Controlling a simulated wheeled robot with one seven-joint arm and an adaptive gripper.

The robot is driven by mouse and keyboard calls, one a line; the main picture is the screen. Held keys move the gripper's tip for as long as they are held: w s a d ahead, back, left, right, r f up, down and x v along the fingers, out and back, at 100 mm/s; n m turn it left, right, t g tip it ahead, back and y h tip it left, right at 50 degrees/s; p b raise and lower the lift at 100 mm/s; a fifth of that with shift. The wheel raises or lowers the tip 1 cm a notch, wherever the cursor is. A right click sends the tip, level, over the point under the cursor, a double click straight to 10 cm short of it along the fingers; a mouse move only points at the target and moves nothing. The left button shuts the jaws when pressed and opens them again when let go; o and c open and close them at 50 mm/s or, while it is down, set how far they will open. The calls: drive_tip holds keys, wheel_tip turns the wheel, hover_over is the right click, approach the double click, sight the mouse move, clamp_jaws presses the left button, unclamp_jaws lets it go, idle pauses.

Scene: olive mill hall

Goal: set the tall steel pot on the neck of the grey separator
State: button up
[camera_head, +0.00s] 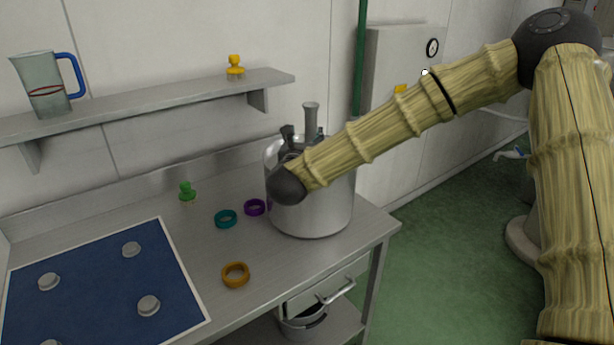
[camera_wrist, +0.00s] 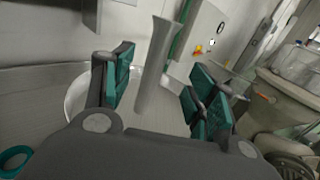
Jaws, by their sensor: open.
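A wide steel drum (camera_head: 310,212), which I take for the grey separator, stands at the bench's right end. A slim, flared steel piece (camera_head: 311,118) rises upright from its top. It looks like the tall steel pot, but I cannot tell it surely from a neck. In the wrist view the slim piece (camera_wrist: 156,75) stands between my fingers, with gaps on both sides. My gripper (camera_wrist: 160,92) is open around it, with green pads. In the head view my wrist hides much of the drum's top and the slim piece's foot.
Purple (camera_head: 255,207), teal (camera_head: 226,218) and orange (camera_head: 235,274) rings and a green knobbed piece (camera_head: 187,191) lie left of the drum. A blue mat (camera_head: 90,300) holds several grey discs. A wall shelf (camera_head: 180,100) carries a jug (camera_head: 43,85) and a yellow piece (camera_head: 235,66).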

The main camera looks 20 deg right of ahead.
sight(310, 122)
drive_tip(key=p+x, duration=0.2)
drive_tip(key=x, duration=0.4)
drive_tip(key=shift+w+a, duration=0.15)
drive_tip(key=shift+w+d+r+p, duration=0.3)
drive_tip(key=shift+w+d+p, duration=0.1)
drive_tip(key=shift+p, duration=0.25)
drive_tip(key=p+x, duration=0.2)
drive_tip(key=shift+w+d, duration=0.1)
drive_tip(key=shift+w, duration=0.3)
drive_tip(key=shift+w+d+f, duration=0.15)
drive_tip(key=shift+w+d, duration=0.15)
drive_tip(key=shift+w, duration=0.2)
clamp_jaws()
drive_tip(key=shift+w, duration=0.1)
